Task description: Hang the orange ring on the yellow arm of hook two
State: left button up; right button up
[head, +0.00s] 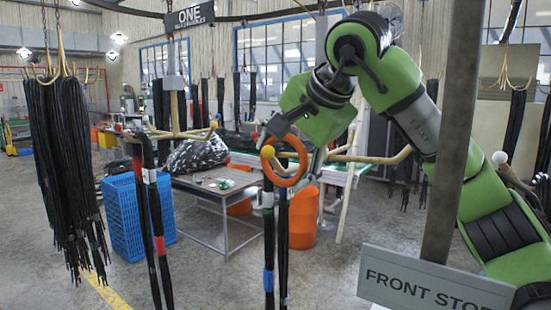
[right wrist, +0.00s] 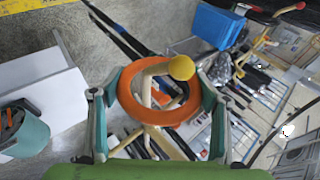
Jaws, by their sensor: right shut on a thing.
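The orange ring (head: 291,183) is upright between the fingers of my right gripper (head: 290,147), which is shut on it. The ring also shows in the right wrist view (right wrist: 127,93) with a finger at each side. The yellow ball tip (head: 267,152) of a pale hook arm overlaps the ring's left edge in the head view. In the right wrist view this arm (right wrist: 150,88) shows inside the ring's opening, and its ball (right wrist: 181,67) covers part of the rim. The arm appears to pass through the ring. No label for hook two is readable. My left gripper is not in view.
Dark hoses (head: 268,235) hang just below the ring. A metal table (head: 215,187), a blue crate (head: 122,215) and a FRONT STOP sign (head: 435,287) are around.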

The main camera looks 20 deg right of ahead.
aim_at(292, 169)
jog(key=shift+w+d+f+b, duration=0.15)
jog(key=shift+w+d+f, duration=0.25)
jog(key=shift+d+f, duration=0.2)
jog(key=shift+w+d+f+b, duration=0.15)
jog(key=shift+w+d+f, duration=0.2)
jog(key=shift+d+f, duration=0.2)
jog(key=shift+a+f+b, duration=0.25)
jog(key=shift+f+b, duration=0.3)
jog(key=shift+f, duration=0.3)
jog(key=shift+w+d+f, duration=0.15)
jog(key=shift+d+f, duration=0.2)
jog(key=shift+f, duration=0.25)
jog(key=shift+a, duration=0.15)
jog(key=o, duration=1.2)
jog(key=shift+r, duration=0.1)
